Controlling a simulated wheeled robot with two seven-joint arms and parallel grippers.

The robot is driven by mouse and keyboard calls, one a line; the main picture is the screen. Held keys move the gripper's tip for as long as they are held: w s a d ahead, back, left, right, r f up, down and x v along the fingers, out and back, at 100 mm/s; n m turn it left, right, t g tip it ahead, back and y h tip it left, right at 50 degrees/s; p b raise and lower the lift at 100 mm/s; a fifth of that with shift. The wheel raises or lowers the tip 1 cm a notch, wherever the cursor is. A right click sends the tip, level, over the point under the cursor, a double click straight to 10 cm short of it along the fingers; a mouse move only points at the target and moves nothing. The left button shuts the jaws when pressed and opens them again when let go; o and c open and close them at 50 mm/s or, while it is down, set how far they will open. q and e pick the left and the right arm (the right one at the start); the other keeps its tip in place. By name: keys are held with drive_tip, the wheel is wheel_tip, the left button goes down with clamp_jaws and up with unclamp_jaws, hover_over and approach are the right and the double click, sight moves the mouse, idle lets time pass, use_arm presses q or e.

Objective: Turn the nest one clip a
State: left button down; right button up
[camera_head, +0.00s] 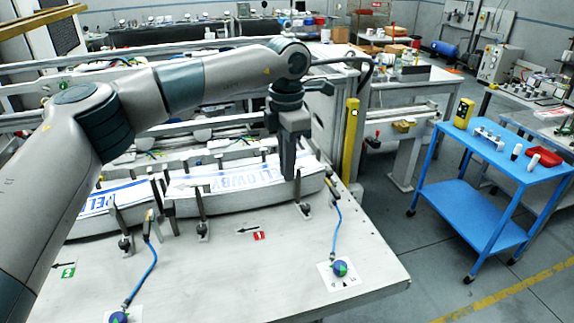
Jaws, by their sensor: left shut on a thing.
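Nest one (240,200) is the right-hand curved holder on the pale table, beside the red "1" mark (259,236). It holds a stack of white labels with blue lettering (225,176). Dark upright clips stand along its front edge, one at left (203,212) and one at right (303,192). I cannot read which is clip a. My left gripper (288,176) points straight down over the right part of nest one, its fingers closed together. What it grips is hidden by the fingers and looks like a clip. My right gripper is not in view.
A second nest with labels (110,219) lies to the left, near a green "2" mark (68,272). Blue cords run to round knobs (340,268) at the table front. A yellow post (350,140) stands at right. A blue cart (500,160) stands beyond open floor.

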use_arm(q)
drive_tip(key=shift+f+n+b, duration=0.15)
drive_tip(key=shift+n+b, duration=0.25)
drive_tip(key=shift+b, duration=0.4)
drive_tip(key=d+n+b, duration=0.1)
drive_tip(key=n+b, duration=0.4)
drive_tip(key=s+d+n+b, duration=0.1)
drive_tip(key=n+b, duration=0.4)
drive_tip(key=n, duration=0.1)
drive_tip(key=d+n+b, duration=0.2)
drive_tip(key=n+b, duration=0.4)
drive_tip(key=shift+s+r, duration=0.2)
drive_tip(key=shift+r, duration=0.05)
drive_tip(key=c, duration=1.9)
unclamp_jaws()
drive_tip(key=shift+o, duration=0.2)
